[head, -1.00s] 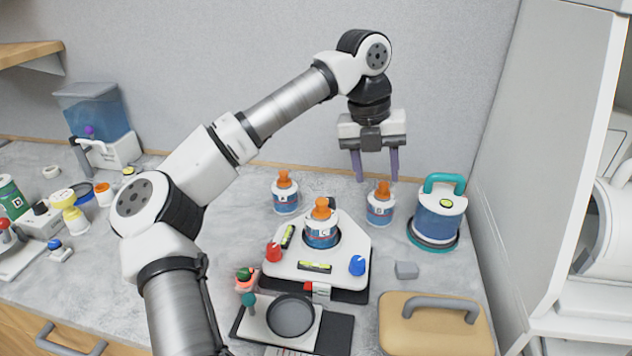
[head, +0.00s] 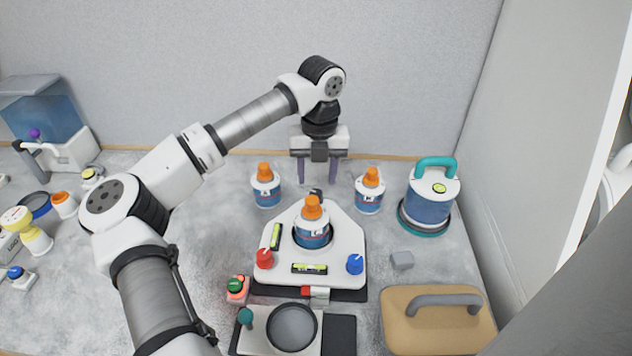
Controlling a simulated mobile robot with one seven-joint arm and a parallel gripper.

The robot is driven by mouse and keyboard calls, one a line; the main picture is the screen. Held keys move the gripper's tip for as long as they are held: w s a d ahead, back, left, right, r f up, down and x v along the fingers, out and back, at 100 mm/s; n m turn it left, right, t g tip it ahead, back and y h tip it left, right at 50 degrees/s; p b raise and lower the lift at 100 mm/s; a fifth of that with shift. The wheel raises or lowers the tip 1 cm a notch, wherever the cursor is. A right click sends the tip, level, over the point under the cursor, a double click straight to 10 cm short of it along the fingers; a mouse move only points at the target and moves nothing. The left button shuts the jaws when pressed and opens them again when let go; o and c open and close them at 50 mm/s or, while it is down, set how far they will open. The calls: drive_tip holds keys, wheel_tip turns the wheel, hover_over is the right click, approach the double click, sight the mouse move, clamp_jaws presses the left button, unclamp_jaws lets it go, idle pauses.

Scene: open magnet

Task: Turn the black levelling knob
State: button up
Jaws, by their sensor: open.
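The black levelling knob (head: 316,194) is a small dark piece at the back corner of the white levelling plate (head: 342,238). It is partly hidden behind the orange-capped bottle (head: 312,235) in the middle of the plate. The plate also has a red knob (head: 264,258) at front left, a blue knob (head: 355,264) at front right and two yellow-green level vials. My gripper (head: 318,181) points down with its purple fingers apart and empty. In the picture, its fingertips are just above and to either side of the black knob; the exact height gap cannot be told.
Orange-capped bottles stand left (head: 266,188) and right (head: 369,192) of my gripper, close by. A blue canister with a teal handle (head: 430,200) is at the right. A balance with a round pan (head: 292,326) and a tan lidded box (head: 435,325) are in front. The wall is close behind.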

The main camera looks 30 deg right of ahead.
sight(316, 192)
drive_tip(key=shift+f+p, duration=0.55)
drive_tip(key=shift+f, duration=1.9)
drive_tip(key=c, duration=1)
